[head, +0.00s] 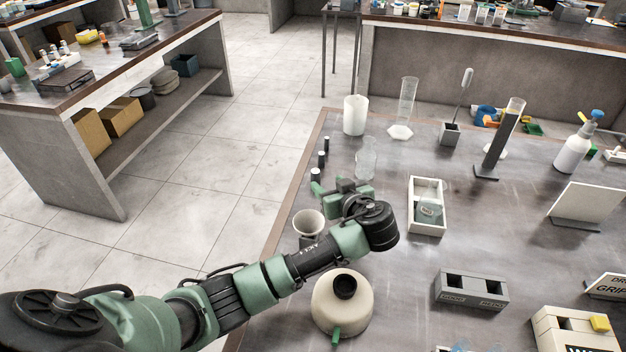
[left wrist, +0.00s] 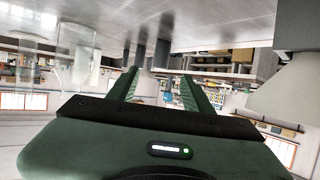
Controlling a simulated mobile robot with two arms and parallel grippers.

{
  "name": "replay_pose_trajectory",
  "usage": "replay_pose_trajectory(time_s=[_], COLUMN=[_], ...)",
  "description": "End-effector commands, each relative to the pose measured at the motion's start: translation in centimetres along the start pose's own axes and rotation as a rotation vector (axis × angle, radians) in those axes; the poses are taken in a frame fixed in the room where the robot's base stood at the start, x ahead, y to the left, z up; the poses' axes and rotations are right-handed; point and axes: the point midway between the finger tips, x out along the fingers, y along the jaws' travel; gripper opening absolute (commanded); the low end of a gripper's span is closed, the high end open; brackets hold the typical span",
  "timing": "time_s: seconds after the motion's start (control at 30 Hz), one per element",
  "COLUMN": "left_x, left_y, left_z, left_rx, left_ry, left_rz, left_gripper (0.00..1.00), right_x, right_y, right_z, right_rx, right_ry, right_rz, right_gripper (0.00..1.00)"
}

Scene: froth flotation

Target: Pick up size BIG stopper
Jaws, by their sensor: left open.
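Three small dark stoppers stand in a row along the table's left edge in the head view: a far one (head: 326,144), a middle one (head: 321,160) and a near one (head: 316,174). The near one looks the biggest, though nearness may add to this. My left gripper (head: 322,188) is open and low over the table, just on the near side of the near stopper. In the left wrist view, which is upside down, the open fingers (left wrist: 160,76) point toward dark upright stoppers (left wrist: 162,52). Nothing is held. My right gripper is out of view.
A clear glass bottle (head: 367,158) stands right of the stoppers. A cream cup (head: 308,223) and a round cream vessel (head: 342,303) stand close to my left arm. A white tray (head: 427,230) lies to the right. The table's left edge is close by.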

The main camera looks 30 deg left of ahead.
Motion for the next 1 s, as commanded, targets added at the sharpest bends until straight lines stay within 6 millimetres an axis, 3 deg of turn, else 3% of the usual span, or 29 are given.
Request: replay_pose_trajectory(time_s=[0.53,0.83,0.87,1.0], left_x=[6.8,7.4,7.4,7.4], left_y=[-0.1,-0.1,-0.1,-0.1], left_z=[-0.8,-0.6,-0.6,-0.6], left_rx=[0.001,-0.001,-0.001,0.000], left_ry=[0.003,0.001,0.001,0.001], left_rz=[-0.002,0.000,0.000,0.000], left_gripper=[0.50,0.50,0.48,0.09], right_x=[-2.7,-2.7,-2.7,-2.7], right_y=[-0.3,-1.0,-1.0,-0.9], right_z=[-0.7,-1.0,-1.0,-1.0], right_rx=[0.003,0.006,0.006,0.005], right_ry=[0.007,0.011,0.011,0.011], right_rz=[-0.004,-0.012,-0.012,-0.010], right_gripper=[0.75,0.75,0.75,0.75])
